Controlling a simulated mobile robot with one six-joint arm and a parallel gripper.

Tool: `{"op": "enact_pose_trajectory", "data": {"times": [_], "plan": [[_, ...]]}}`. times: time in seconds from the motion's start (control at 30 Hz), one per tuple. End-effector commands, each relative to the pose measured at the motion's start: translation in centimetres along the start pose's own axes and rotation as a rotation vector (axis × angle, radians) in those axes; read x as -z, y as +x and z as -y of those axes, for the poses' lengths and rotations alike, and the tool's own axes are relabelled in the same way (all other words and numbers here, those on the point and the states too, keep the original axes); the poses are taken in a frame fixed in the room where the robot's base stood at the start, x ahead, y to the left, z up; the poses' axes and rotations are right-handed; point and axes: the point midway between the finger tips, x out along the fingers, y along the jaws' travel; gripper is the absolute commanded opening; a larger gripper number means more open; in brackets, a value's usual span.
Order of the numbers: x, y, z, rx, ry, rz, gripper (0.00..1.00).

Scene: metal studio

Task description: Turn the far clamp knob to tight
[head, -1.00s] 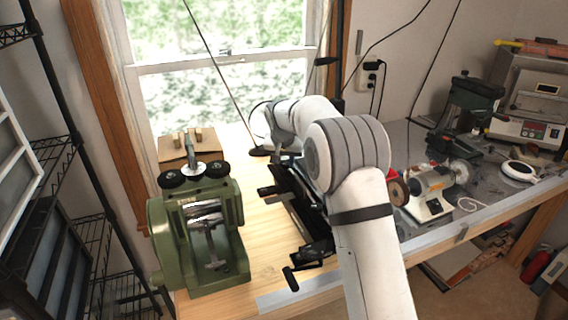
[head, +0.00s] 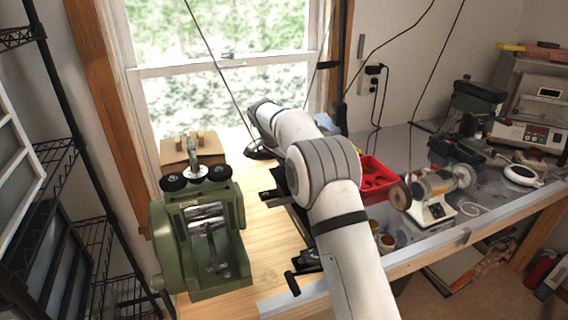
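A long dark fixture (head: 302,258) lies on the wooden bench, mostly covered by my arm. A black handle (head: 292,284) sticks out at its near end. Another dark piece (head: 268,194) sticks out to the left farther back. These may be the clamp knobs, but I cannot tell which is the far one or how tight either is. My arm reaches over the fixture toward the window.
A green rolling mill (head: 200,245) with black top knobs stands left of the fixture. A red tray (head: 377,178) and a bench grinder (head: 430,192) are to the right. Bare wood (head: 262,235) lies between mill and fixture.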

Motion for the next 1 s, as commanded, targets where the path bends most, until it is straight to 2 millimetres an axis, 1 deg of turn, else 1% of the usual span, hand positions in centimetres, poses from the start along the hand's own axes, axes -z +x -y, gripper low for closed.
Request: {"op": "enact_pose_trajectory", "data": {"times": [0.03, 0.53, 0.57, 0.6, 0.8, 1.0], "plan": [[-0.29, 0.28, -0.12, -0.012, 0.005, 0.006, 0.06], [-0.39, 0.33, -0.15, -0.021, 0.020, 0.007, 0.06], [-0.39, 0.33, -0.15, -0.021, 0.020, 0.007, 0.30], [-0.39, 0.32, -0.14, -0.020, 0.020, 0.007, 0.33], [-0.26, 0.17, -0.05, -0.016, 0.020, 0.004, 0.50], [-0.18, 0.07, 0.00, -0.013, 0.020, 0.002, 0.50]]}}
